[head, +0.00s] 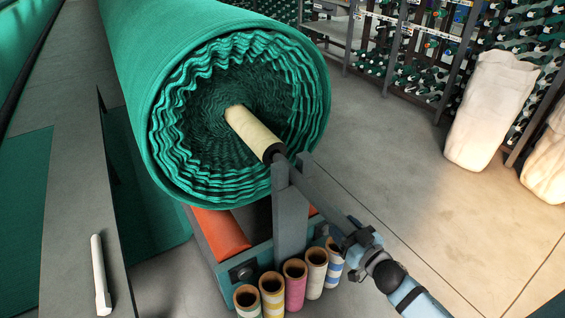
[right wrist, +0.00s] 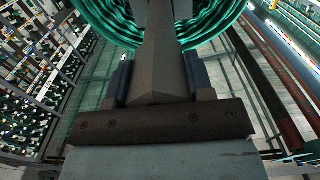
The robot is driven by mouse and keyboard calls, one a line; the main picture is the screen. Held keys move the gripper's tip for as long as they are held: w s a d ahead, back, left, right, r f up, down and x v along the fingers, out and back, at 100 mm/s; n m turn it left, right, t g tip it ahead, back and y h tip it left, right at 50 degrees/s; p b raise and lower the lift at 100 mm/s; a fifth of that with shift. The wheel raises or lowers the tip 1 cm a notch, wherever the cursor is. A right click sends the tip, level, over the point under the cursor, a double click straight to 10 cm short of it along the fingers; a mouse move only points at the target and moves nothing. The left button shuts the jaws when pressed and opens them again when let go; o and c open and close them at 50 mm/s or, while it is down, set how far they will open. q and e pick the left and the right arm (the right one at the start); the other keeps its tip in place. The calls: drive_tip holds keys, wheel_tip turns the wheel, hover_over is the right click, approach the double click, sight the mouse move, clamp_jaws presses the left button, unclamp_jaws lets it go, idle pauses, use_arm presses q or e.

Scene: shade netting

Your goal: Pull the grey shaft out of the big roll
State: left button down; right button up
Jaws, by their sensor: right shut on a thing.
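The big green roll (head: 150,60) lies with its wavy end toward me. A cream core tube (head: 252,134) sticks out of its middle. The grey shaft (head: 318,188) runs from the dark end of the core, past an upright grey post (head: 290,215), down to the right. My right gripper (head: 352,236) is shut on its outer end. In the right wrist view the shaft (right wrist: 160,65) lies between the two fingers of my right gripper (right wrist: 158,82) and points toward the green roll (right wrist: 110,20). The part inside the core is hidden. My left gripper is not in view.
Several cardboard tubes (head: 294,284) stand in front of the post, close to my right arm. An orange roller (head: 219,232) lies below the roll. A pale rod (head: 99,272) lies on the grey plank at left. Cream sacks (head: 492,108) stand before spool racks.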

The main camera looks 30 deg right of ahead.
use_arm(q)
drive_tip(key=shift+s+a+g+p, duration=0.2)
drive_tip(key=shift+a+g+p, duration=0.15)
drive_tip(key=shift+p, duration=1.6)
use_arm(e)
drive_tip(key=s+d, duration=0.1)
drive_tip(key=s, duration=1.4)
drive_tip(key=shift+s+r, duration=0.2)
drive_tip(key=shift+s, duration=0.05)
drive_tip(key=shift+d, duration=0.1)
idle(0.4)
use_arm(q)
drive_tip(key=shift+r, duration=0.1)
use_arm(e)
drive_tip(key=shift+s, duration=0.1)
